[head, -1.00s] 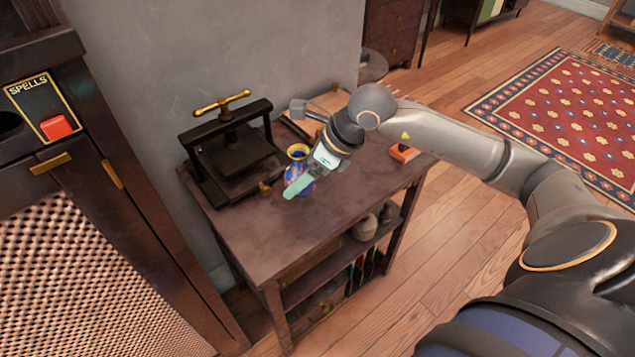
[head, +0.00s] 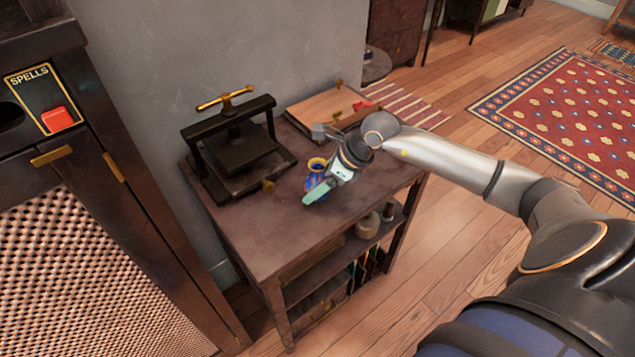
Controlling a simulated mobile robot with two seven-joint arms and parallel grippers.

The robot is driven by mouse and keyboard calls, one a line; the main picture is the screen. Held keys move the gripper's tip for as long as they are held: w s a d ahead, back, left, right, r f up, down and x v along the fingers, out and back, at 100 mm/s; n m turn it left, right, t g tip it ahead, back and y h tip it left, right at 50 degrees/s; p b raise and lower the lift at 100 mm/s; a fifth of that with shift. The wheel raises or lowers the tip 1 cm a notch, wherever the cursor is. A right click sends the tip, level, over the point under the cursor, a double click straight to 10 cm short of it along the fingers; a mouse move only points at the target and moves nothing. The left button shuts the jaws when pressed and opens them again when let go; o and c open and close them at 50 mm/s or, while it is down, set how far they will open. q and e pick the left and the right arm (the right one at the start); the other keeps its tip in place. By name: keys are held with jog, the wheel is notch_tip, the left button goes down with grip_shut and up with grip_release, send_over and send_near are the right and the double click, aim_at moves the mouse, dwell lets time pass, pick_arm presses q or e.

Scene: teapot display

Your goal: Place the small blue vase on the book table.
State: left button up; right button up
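The small blue vase (head: 313,181) has a yellow rim and stands upright at the dark wooden table (head: 265,225), right of the black press. My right gripper (head: 321,190) is at the vase, with one green finger across its front and lower part. The other finger is hidden. The gripper appears shut on the vase, as the two have shifted together. The vase's base is hidden, so I cannot tell whether it touches the tabletop. My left gripper is not in view.
The black press (head: 235,150) with a gold handle stands at the table's back left. A wooden board (head: 325,104) lies at the back right. The table's front is clear. A cabinet marked SPELLS (head: 58,170) stands at the left. Small pots (head: 366,225) sit on the lower shelf.

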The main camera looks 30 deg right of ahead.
jog(key=o, duration=0.3)
jog(key=v, duration=1.2)
